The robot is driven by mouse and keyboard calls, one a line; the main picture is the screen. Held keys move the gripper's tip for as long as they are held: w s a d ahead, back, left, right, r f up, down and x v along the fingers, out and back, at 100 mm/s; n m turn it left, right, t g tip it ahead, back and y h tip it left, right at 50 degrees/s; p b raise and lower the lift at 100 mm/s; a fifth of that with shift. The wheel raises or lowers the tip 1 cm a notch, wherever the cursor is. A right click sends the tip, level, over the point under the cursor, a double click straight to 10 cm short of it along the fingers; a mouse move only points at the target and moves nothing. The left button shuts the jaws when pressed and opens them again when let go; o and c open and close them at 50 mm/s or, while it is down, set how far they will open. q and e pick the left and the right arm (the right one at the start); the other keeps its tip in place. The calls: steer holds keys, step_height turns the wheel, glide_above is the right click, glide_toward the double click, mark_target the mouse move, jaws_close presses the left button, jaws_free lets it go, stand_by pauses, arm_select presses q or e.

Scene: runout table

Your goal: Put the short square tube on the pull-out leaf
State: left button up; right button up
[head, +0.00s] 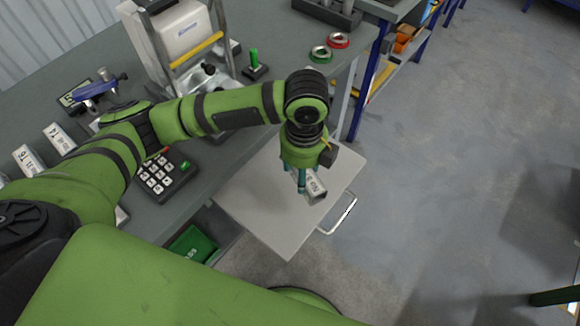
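The short square tube (315,187) is a small pale piece with dark print and an open end, over the light grey pull-out leaf (267,217). My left gripper (303,181) points down over the leaf, its teal fingers right at the tube. One finger stands in front of the tube's left part; the other is mostly hidden, so I cannot tell whether the fingers grip it. The tube looks on or very close to the leaf; any small gap is hard to see. My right gripper is not in view.
The grey worktable (225,160) runs along the leaf's upper left. A keypad (165,177) sits near its edge. A metal handle (340,214) sticks out from the leaf's right edge. A green bin (192,245) is below. Red and green rings (338,41) lie farther back.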

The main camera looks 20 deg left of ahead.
arm_select(q)
steer(key=w+a+f, duration=0.3)
steer(key=shift+w+a+p, duration=0.15)
steer(key=shift+a+p, duration=0.15)
step_height(320, 180, down, 3)
steer(key=shift+p, duration=0.4)
steer(key=shift+f, duration=0.5)
steer(key=shift+f, duration=0.1)
steer(key=o, duration=1.3)
steer(key=shift+c, duration=0.2)
step_height(320, 180, up, 12)
steer(key=shift+r+b, duration=0.15)
steer(key=shift+b, duration=0.75)
